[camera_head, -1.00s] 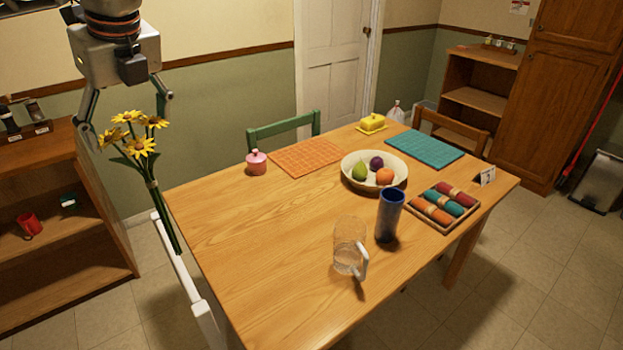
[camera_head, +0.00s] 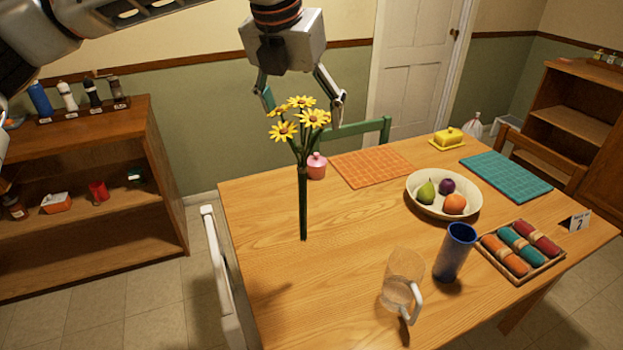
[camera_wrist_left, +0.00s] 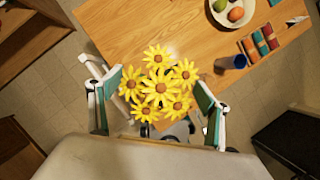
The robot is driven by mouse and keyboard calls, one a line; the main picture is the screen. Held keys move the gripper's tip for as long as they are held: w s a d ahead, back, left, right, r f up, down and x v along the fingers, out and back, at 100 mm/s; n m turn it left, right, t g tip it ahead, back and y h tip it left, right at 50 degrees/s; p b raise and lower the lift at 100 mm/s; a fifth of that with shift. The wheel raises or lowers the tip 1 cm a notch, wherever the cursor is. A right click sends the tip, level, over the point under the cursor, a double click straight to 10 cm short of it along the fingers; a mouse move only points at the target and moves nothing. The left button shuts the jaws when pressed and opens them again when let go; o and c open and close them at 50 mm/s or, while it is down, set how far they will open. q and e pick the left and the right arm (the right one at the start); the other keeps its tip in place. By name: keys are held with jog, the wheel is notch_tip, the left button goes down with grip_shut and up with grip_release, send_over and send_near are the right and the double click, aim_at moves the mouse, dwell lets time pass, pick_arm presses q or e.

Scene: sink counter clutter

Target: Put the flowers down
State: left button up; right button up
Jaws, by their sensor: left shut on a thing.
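The bunch of yellow flowers (camera_head: 303,195) is upright, with its green stems over the left part of the wooden table (camera_head: 265,290). My left gripper (camera_head: 303,106) comes down from above, its fingers on either side of the blooms, shut on the flowers. I cannot tell whether the stem ends touch the table. In the left wrist view the yellow blooms (camera_wrist_left: 160,88) fill the space between the two fingers, and the stems are hidden beneath. A tall blue vase (camera_head: 454,252) stands upright on the table, right of the flowers. My right gripper is not in view.
A clear pitcher (camera_head: 400,282) with a white handle stands beside the vase. A fruit bowl (camera_head: 422,203), a napkin tray (camera_head: 540,270), a pink jar (camera_head: 317,167) and placemats (camera_head: 372,167) lie further back. A white chair (camera_head: 222,275) stands at the left edge. The table's left front is clear.

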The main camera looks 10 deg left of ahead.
aim_at(288, 130)
pick_arm(q)
notch_tip(288, 130, down, 10)
jog(key=shift+p, duration=0.3)
jog(key=shift+f, duration=2.3)
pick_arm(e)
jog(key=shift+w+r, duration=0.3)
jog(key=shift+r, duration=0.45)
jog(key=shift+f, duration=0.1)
pick_arm(q)
jog(key=o, duration=1.1)
jog(key=shift+r, duration=0.2)
jog(key=b+v, duration=0.1)
jog(key=v, duration=1)
jog(key=shift+s+a+r, duration=0.1)
jog(key=shift+s+r, duration=0.1)
jog(key=shift+r, duration=0.1)
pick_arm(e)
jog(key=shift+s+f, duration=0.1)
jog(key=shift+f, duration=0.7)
